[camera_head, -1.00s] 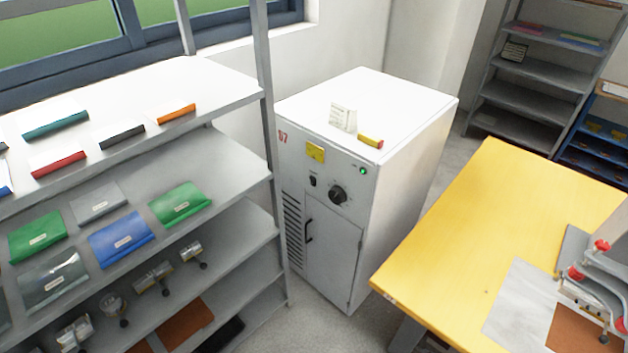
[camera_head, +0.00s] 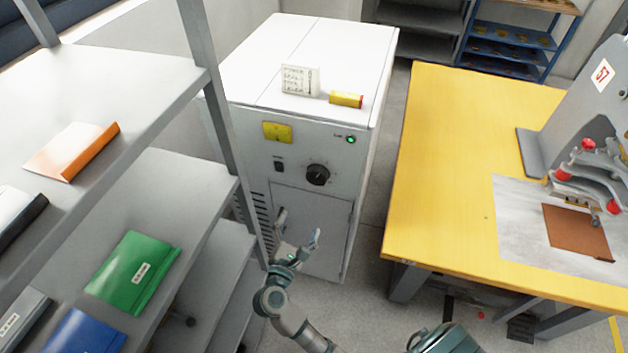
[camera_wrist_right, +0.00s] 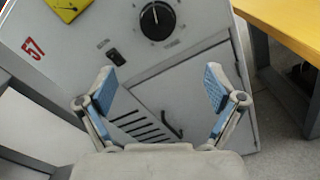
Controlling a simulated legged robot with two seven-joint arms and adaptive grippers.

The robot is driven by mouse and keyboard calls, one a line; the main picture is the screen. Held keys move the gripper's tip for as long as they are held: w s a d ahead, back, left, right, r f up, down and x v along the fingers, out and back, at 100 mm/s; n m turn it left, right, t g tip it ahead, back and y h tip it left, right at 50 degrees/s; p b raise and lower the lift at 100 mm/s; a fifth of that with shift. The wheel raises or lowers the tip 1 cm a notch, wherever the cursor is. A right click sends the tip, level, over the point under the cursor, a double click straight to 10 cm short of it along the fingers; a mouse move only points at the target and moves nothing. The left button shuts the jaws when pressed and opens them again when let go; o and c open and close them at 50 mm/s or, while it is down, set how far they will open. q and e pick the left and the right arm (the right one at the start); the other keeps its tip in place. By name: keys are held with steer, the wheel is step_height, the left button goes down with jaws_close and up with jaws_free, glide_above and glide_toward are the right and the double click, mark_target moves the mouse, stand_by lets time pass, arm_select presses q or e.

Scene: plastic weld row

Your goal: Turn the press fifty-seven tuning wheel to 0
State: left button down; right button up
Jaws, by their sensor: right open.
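The white cabinet marked 57 (camera_head: 312,140) stands between the shelf and the yellow table. Its black tuning wheel (camera_head: 318,174) is on the upper front panel, right of a small black switch (camera_head: 278,166). In the right wrist view the wheel (camera_wrist_right: 158,20) is at the top, beyond the fingers, with a white pointer mark pointing roughly upward; I cannot read the scale around it. My right gripper (camera_head: 298,228) is in front of the cabinet door, below the wheel. Its blue-padded fingers (camera_wrist_right: 160,88) are open and empty, apart from the wheel. My left gripper is not in view.
A grey shelf with folders (camera_head: 135,270) stands close on the left. The yellow table (camera_head: 440,150) with a press (camera_head: 590,140) is on the right. A green lamp (camera_head: 351,139) is lit.

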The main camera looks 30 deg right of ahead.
glide_toward(315, 180)
steer(key=w+x, duration=0.1)
steer(key=x, duration=0.7)
steer(key=s+d+x, duration=0.1)
steer(key=x, duration=0.1)
steer(key=shift+f, duration=0.25)
steer(key=shift+a+r, duration=0.25)
steer(key=shift+a, duration=0.6)
steer(key=shift+c, duration=1.1)
steer(key=c, duration=0.8)
steer(key=shift+d, duration=0.5)
steer(key=shift+c, duration=0.4)
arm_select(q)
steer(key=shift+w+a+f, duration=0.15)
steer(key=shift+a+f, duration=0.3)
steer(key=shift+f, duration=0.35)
